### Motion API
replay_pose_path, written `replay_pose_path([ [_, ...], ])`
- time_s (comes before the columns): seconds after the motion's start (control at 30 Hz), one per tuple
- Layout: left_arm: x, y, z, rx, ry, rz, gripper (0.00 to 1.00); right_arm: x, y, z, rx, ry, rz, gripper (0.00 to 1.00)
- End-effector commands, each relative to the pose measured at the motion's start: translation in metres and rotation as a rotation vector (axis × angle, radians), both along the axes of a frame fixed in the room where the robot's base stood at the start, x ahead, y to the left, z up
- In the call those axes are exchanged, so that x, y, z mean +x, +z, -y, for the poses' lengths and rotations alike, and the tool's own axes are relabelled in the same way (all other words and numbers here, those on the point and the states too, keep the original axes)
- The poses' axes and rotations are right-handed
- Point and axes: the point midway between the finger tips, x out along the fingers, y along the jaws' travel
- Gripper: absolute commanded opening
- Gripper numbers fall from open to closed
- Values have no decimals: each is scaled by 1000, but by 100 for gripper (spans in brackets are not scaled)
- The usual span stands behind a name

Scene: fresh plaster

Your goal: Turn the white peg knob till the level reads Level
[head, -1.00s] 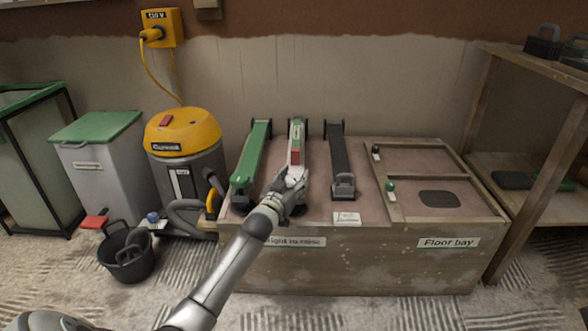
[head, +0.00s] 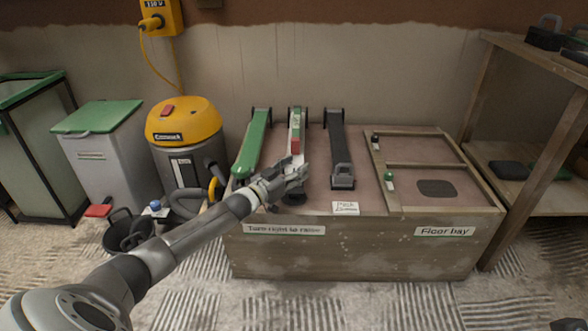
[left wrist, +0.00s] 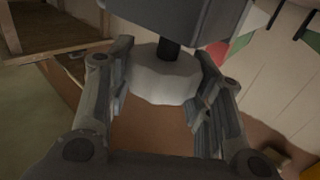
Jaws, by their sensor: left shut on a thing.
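The white peg knob (left wrist: 165,82) is a pale, many-sided disc under a dark stem in the left wrist view, with a finger on each side. My left gripper (head: 298,178) is shut on it at the near end of the middle bar; it also shows in the left wrist view (left wrist: 160,105). In the head view the gripper hides the knob. The middle bar (head: 297,120) has green, red and white parts and lies between a green bar (head: 255,140) and a dark bar (head: 337,145). I cannot read the level. My right gripper is not in view.
The bars lie on a wooden bench (head: 330,250) labelled "Turn right to raise" (head: 284,229) and "Floor bay" (head: 444,231). A wooden shelf (head: 535,150) stands right.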

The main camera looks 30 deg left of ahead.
Motion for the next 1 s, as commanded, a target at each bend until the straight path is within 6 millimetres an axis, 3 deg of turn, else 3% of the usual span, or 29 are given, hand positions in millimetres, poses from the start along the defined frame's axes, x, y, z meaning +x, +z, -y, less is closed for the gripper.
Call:
replay_pose_path([
  [0.4,0,1,0,1,-3,1,23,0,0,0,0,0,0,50],
  [0.43,0,1,0,1,-3,1,51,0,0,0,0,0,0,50],
  [0.6,0,1,0,1,-3,1,70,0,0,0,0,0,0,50],
  [1.0,-3,0,-1,0,-3,-1,70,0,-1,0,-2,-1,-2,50],
])
